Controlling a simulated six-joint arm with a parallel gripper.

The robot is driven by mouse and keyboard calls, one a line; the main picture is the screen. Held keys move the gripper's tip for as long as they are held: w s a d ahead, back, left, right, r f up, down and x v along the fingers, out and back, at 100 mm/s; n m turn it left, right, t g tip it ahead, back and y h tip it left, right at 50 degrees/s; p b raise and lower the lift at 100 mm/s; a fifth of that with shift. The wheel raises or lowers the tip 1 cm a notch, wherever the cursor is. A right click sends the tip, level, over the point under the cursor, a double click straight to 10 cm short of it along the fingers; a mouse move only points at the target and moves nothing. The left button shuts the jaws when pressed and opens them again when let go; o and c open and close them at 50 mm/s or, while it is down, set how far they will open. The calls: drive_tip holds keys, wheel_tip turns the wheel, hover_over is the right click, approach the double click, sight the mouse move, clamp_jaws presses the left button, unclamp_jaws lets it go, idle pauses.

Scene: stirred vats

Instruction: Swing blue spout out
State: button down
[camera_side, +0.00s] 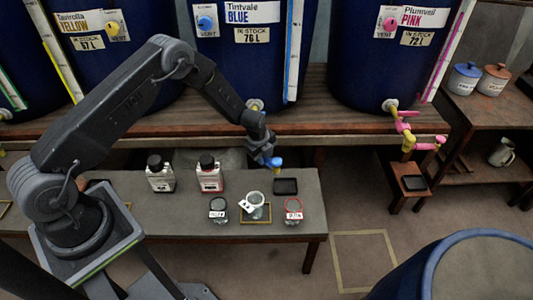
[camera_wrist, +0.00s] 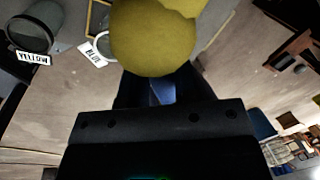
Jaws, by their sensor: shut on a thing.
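The vat labelled BLUE (camera_side: 238,50) stands at the back middle, with a brass fitting (camera_side: 255,104) low on its front. The blue spout (camera_side: 273,162) shows just below my gripper (camera_side: 265,150); most of it is hidden by my wrist. My gripper is shut on the spout. In the wrist view a sliver of blue spout (camera_wrist: 162,92) shows between my dark fingers (camera_wrist: 160,98). A large rounded brass-coloured part (camera_wrist: 152,38) fills the top middle, close to the camera.
The pink spout (camera_side: 425,145) is to the right. The floor between is clear.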

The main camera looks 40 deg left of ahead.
drive_tip(key=shift+s+a+m+g+h, duration=0.1)
drive_tip(key=shift+s+a+m+h, duration=0.3)
drive_tip(key=shift+m, duration=0.85)
drive_tip(key=shift+s+a+m+g+h, duration=0.15)
drive_tip(key=shift+s+m, duration=0.5)
drive_tip(key=shift+m, duration=0.55)
drive_tip(key=shift+s+a+m+g+h, duration=0.2)
drive_tip(key=shift+s+m, duration=0.3)
drive_tip(key=shift+m, duration=0.75)
drive_tip(key=shift+a, duration=0.1)
drive_tip(key=c, duration=0.9)
unclamp_jaws()
drive_tip(key=r, duration=0.4)
drive_tip(key=s+a+r, duration=0.1)
drive_tip(key=r, duration=0.4)
drive_tip(key=s+a+r, duration=0.1)
drive_tip(key=r, duration=0.3)
drive_tip(key=shift+r, duration=0.3)
drive_tip(key=shift+r, duration=0.1)
